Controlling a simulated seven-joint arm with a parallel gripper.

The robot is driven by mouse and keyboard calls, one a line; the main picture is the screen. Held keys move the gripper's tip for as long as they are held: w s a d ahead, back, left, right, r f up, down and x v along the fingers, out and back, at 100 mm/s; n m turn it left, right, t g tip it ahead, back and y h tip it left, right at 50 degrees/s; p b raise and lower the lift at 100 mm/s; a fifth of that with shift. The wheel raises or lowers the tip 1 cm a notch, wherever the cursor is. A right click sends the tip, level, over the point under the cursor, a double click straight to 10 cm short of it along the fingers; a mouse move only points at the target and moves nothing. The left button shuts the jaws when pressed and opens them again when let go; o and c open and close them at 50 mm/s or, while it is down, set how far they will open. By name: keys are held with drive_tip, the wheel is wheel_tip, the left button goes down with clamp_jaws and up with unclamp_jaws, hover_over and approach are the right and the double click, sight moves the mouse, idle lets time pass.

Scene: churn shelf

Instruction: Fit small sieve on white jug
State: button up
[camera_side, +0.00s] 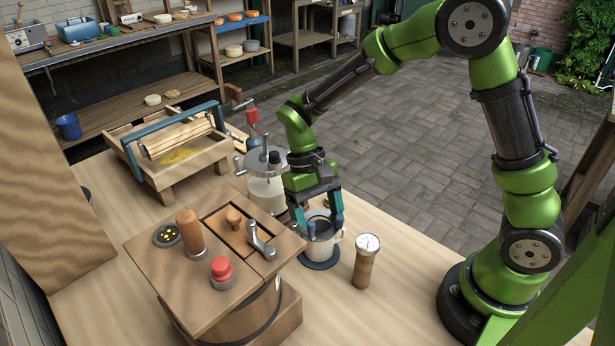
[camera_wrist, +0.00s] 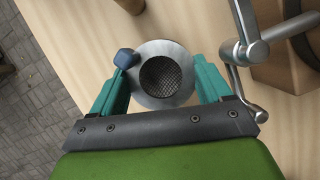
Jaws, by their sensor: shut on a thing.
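The small sieve (camera_wrist: 165,78) shows in the wrist view as a grey metal ring with dark round mesh and a blue knob at its left. My gripper (camera_wrist: 162,84) is shut on it, a teal finger on each side of the rim. In the side view my gripper (camera_side: 324,229) points down at the mouth of the white jug (camera_side: 324,248), with the sieve between its fingers and partly hidden. The jug stands upright on a dark blue round mat (camera_side: 322,264). I cannot tell whether the sieve rests on the jug's rim or is just above it.
A dial thermometer with a wooden body (camera_side: 366,262) stands close right of the jug. The wooden churn box (camera_side: 215,258) with its metal crank (camera_side: 260,240) is close left. A glass jar churn (camera_side: 266,180) stands behind. The table front right of the box is clear.

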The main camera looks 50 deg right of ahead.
drive_tip(key=shift+f, duration=0.55)
drive_tip(key=shift+r, duration=0.1)
drive_tip(key=o, duration=1)
drive_tip(key=shift+c, duration=1.3)
drive_tip(key=shift+v, duration=4)
drive_tip(key=shift+w, duration=0.1)
